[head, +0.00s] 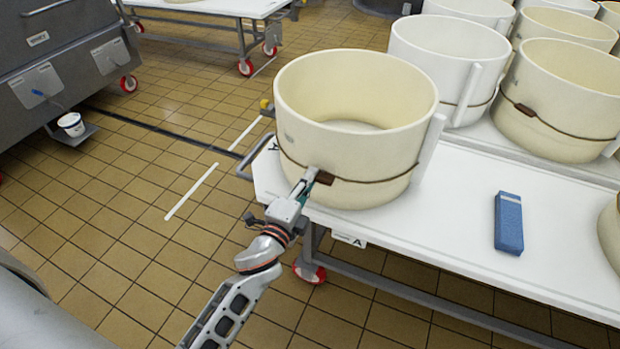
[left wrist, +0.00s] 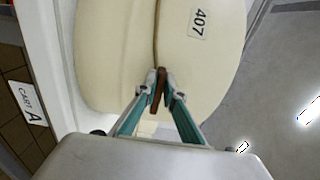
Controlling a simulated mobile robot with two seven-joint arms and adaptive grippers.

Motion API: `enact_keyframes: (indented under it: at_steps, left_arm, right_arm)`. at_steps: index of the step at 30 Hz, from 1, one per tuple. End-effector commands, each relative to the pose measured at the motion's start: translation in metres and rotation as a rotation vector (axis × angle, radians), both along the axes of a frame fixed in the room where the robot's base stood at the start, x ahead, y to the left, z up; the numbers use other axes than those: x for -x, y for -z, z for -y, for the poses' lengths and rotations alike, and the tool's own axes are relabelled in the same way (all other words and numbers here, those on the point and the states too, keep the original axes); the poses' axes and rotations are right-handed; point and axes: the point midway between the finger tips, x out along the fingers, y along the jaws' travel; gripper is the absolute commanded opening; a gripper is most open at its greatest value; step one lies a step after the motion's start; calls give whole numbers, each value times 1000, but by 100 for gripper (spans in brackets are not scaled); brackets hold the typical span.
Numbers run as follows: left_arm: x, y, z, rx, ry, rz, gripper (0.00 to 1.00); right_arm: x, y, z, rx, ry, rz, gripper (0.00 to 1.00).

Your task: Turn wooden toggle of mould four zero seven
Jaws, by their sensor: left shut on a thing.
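The cream mould (head: 350,105) stands at the near left end of a white cart. In the left wrist view its wall (left wrist: 110,60) bears a label, 407 (left wrist: 198,23). A brown cord (head: 378,180) runs round its lower wall, with a small wooden toggle (head: 325,178) on it. My left gripper (head: 312,180) is at the toggle on the mould's near side. In the left wrist view the left gripper (left wrist: 160,92) is shut on the toggle (left wrist: 159,88), which lies nearly along the cord's line, slightly tilted. My right gripper is not in view.
More cream moulds (head: 562,95) and a white one (head: 450,60) stand behind and to the right on the cart (head: 450,215). A blue block (head: 508,222) lies on the bare cart top. A CART A sign (left wrist: 28,103) hangs at the cart's edge. Tiled floor is open at left.

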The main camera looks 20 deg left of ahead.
Motion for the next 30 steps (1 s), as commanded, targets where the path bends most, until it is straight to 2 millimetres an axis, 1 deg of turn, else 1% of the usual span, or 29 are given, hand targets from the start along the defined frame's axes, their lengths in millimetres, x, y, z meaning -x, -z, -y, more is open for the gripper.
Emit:
enact_keyframes:
  at_steps: [5, 6, 8, 17, 20, 23, 26, 30]
  left_arm:
    - [0, 0, 0, 3, 1, 1, 0]
    - [0, 0, 0, 3, 1, 1, 11]
    - [0, 0, 0, 3, 1, 0, 26]
    - [0, 0, 0, 1, 1, 0, 26]
    - [3, 1, 0, 1, 1, -1, 26]
    - [12, 1, 0, 1, 1, -2, 26]
    - [28, 1, -1, 1, 1, -2, 26]
    - [56, 2, -1, 3, 0, -4, 26]
  right_arm:
    - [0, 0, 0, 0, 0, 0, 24]
    - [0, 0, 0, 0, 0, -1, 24]
    - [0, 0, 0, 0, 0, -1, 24]
    - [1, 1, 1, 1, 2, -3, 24]
    - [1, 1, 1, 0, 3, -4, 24]
    - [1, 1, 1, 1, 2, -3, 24]
    - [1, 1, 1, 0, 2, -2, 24]
    - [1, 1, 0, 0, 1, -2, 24]
